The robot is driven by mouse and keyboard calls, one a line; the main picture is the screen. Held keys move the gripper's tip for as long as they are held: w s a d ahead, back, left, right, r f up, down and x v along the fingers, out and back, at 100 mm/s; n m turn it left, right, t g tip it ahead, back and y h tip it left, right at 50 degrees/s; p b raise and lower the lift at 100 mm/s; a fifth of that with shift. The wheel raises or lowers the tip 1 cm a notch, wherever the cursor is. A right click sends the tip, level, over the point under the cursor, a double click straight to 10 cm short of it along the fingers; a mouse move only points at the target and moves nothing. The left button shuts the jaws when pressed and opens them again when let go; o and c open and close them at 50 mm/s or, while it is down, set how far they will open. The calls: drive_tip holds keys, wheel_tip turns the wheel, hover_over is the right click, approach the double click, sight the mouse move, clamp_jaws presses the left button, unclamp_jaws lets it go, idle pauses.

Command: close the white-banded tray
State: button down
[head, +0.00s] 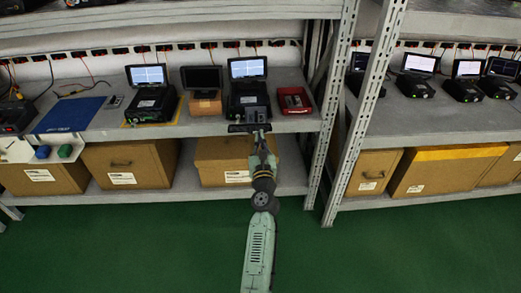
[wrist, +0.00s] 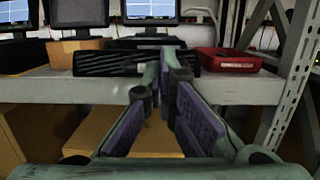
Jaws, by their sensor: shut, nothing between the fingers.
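My gripper (wrist: 166,64) is shut and empty, its fingertips together at the front of a black ribbed unit (wrist: 112,63) at the shelf edge. I cannot tell whether they touch it. I cannot make out a white band on any tray, and cannot tell how far one stands out.
A red tray (head: 294,101) sits right of the device, near a grey upright (head: 335,110). A small dark monitor (head: 202,77) on a brown box (head: 205,104) stands left. Cardboard boxes (head: 225,160) fill the lower shelf. Green floor (head: 150,235) in front is clear.

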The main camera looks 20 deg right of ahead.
sight(258, 122)
drive_tip(key=b+x, duration=0.1)
drive_tip(key=x, duration=0.2)
drive_tip(key=f+b+x, duration=0.1)
drive_tip(key=x, duration=0.2)
drive_tip(key=f+b+x, duration=0.1)
drive_tip(key=x, duration=0.2)
drive_tip(key=shift+w+d+r, duration=0.1)
drive_tip(key=shift+w+d, duration=0.1)
drive_tip(key=shift+w, duration=0.3)
drive_tip(key=shift+w+d+r+b, duration=0.1)
drive_tip(key=shift+w+d+b, duration=0.1)
drive_tip(key=shift+w+b, duration=0.35)
drive_tip(key=shift+w, duration=0.15)
